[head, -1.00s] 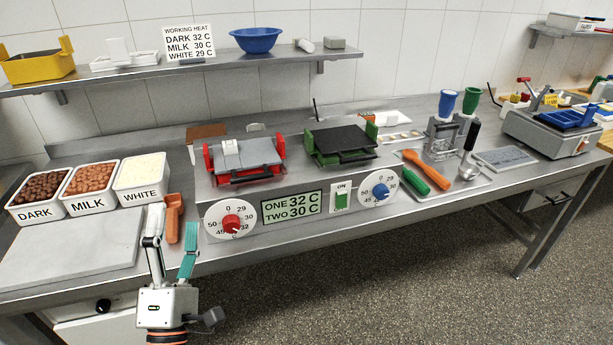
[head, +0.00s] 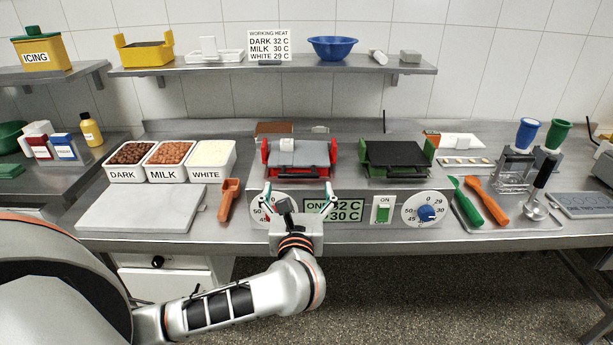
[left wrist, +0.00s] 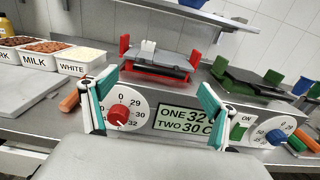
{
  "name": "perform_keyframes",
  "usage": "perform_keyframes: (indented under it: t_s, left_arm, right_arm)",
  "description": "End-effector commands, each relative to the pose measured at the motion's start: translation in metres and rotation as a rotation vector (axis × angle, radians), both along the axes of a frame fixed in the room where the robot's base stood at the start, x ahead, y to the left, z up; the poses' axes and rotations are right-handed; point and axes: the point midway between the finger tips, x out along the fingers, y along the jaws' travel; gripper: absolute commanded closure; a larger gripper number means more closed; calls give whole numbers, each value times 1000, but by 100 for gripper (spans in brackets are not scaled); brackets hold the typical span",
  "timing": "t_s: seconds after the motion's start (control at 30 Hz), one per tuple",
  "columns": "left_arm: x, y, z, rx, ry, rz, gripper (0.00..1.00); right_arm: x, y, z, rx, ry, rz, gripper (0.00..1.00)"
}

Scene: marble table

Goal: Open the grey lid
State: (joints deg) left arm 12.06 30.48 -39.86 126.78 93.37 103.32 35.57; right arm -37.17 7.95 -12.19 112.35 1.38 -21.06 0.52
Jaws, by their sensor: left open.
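The grey lid (head: 299,154) lies flat and closed on the red-sided warmer, left of the dark-lidded green one. It has a light block (head: 287,145) on top and a dark bar along its front. The lid also shows in the left wrist view (left wrist: 160,57), beyond my fingers. My left gripper (head: 300,199) is open and empty, in front of the control panel and below the lid, apart from it. In the left wrist view its teal-lined fingers (left wrist: 158,100) stand wide apart on either side of the panel display. My right gripper is not in view.
The green-sided warmer (head: 397,155) stands right of the red one (head: 265,151). An orange scoop (head: 229,198) and tubs of chocolate (head: 212,160) are to the left. A shelf (head: 270,68) runs above the back of the counter.

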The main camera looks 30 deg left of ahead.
Motion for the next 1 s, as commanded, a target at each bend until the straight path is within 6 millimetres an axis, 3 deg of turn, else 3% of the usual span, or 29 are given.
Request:
perform_keyframes:
  t_s: [0.3, 0.73, 0.77, 0.93, 0.97, 1.0]
  left_arm:
    - [40, 25, 2, 7, -2, 1, 14]
    - [49, 31, 0, 3, -1, 1, 14]
    - [49, 31, 1, 3, -1, 1, 19]
    - [49, 31, 1, 3, -2, 1, 63]
    - [49, 31, 1, 4, -1, 1, 70]
    - [49, 31, 1, 3, -2, 1, 70]
  right_arm:
    - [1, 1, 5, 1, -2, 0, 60]
    - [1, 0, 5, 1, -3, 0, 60]
    - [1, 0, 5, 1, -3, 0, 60]
    - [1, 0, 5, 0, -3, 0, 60]
    - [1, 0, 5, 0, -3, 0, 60]
    - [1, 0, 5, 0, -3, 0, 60]
